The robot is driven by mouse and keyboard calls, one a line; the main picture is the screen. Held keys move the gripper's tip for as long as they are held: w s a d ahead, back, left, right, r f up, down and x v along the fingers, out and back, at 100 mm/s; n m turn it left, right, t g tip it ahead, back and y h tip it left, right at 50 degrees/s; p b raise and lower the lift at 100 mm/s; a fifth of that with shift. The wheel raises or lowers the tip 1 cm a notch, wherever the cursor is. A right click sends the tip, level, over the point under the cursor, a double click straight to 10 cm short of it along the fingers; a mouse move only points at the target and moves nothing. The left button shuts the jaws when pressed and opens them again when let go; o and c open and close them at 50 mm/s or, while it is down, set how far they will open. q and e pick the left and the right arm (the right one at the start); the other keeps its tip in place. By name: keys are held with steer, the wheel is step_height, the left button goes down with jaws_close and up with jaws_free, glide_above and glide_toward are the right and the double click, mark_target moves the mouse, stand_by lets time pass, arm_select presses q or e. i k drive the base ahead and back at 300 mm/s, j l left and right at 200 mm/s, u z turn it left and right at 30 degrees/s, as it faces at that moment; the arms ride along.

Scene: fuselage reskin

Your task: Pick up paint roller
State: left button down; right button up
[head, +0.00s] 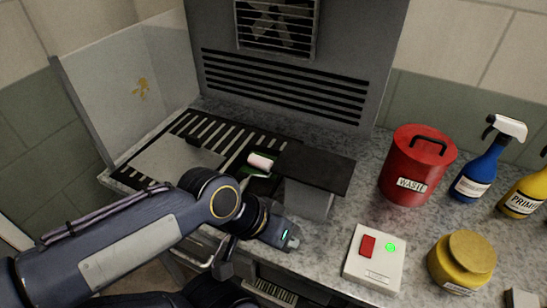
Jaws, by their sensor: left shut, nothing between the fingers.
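The paint roller (260,162) shows as a small white cylinder at the middle of the worktop, just left of a dark flat plate (318,169). Its handle is not clearly visible. A dark green tray-like surface (262,186) lies below the roller, partly hidden by my arm. My left gripper (287,238) is at the front edge of the worktop, nearer to me than the roller and clear of it. It is shut and empty. My right gripper is not in view.
A red waste bin (416,165), a blue spray bottle (484,160), a yellow primer bottle (524,193), a yellow jar (462,262) and a switch box (375,258) stand on the right. A slotted grille (215,137) and grey vented panel (285,85) lie behind.

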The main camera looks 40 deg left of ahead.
mark_target(256, 162)
steer(key=k+u, duration=0.15)
steer(key=u, duration=1.4)
